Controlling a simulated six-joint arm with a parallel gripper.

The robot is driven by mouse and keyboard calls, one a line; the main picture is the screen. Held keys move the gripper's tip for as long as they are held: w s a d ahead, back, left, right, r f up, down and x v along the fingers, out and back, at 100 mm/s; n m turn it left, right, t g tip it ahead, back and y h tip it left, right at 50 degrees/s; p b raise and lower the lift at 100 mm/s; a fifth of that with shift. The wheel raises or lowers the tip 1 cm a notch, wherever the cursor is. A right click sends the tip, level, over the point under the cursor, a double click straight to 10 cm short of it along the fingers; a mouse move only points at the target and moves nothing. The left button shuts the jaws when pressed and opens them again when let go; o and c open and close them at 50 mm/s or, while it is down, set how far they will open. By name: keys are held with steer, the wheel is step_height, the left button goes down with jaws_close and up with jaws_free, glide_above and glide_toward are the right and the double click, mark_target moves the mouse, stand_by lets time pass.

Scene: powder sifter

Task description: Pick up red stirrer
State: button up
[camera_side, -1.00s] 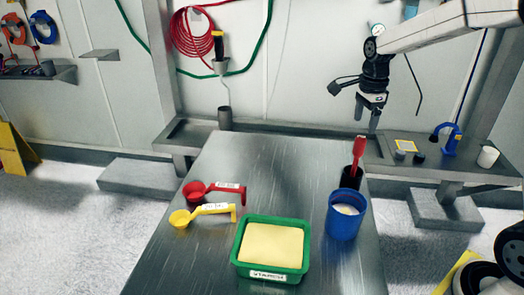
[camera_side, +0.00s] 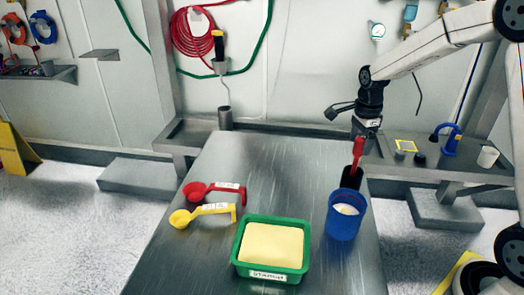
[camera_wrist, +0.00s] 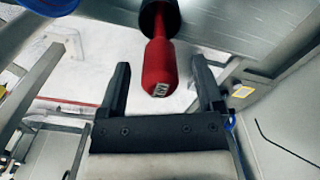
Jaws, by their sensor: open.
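The red stirrer (camera_side: 358,152) stands upright in a black holder (camera_side: 352,178) near the table's far right edge, with its handle up. In the wrist view the stirrer's red handle (camera_wrist: 160,68) shows between my two black fingers, its labelled end toward me. My gripper (camera_wrist: 160,82) is open, and a gap shows on both sides of the handle. In the side view my gripper (camera_side: 366,135) is at the height of the handle's top, and its fingers are partly hidden there. The stirrer's lower end is hidden in the holder.
A blue container (camera_side: 343,222) with pale powder stands just in front of the holder. A green tray (camera_side: 240,262) of pale powder, a red scoop (camera_side: 232,196) and a yellow scoop (camera_side: 212,209) are on the table (camera_side: 255,160). The table's far middle is clear.

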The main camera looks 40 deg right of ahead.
steer(key=shift+f, duration=0.6)
jaws_close()
